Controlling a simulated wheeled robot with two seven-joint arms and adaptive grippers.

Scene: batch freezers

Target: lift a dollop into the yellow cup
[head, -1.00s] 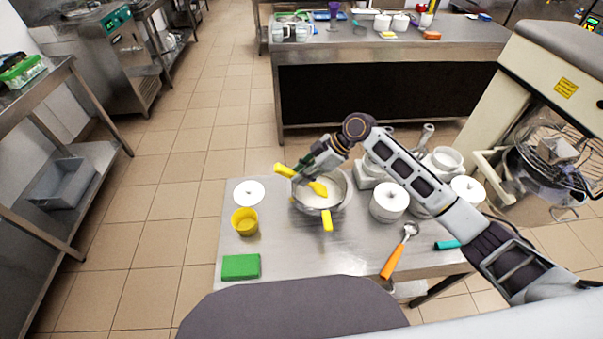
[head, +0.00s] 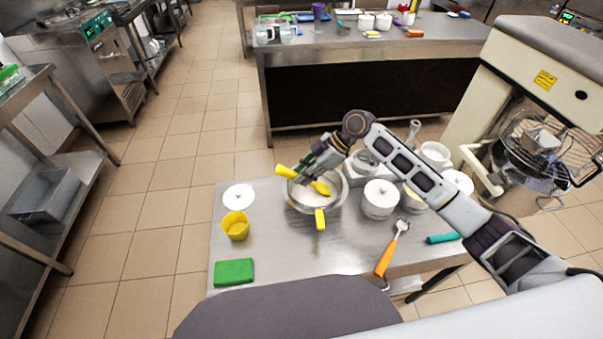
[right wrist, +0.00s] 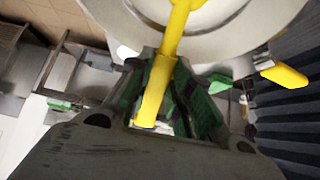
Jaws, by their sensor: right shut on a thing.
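The yellow cup (head: 235,227) stands upright on the steel table, left of a steel pan (head: 338,203) with a yellow handle. The pan holds a pale white mass. My right gripper (head: 309,176) is over the pan, shut on the handle of a yellow utensil (head: 321,188). The utensil's broad end is over or in the white mass; I cannot tell whether it touches it. In the right wrist view the yellow handle (right wrist: 155,95) runs between the fingers toward the pan (right wrist: 226,45). My left gripper is not in view.
A white lid (head: 238,196) lies behind the cup. A green block (head: 234,271) lies in front. White lidded pots (head: 380,200) and an orange-handled scoop (head: 386,255) are to the right, near a mixer (head: 541,90). Bare table lies between cup and pan.

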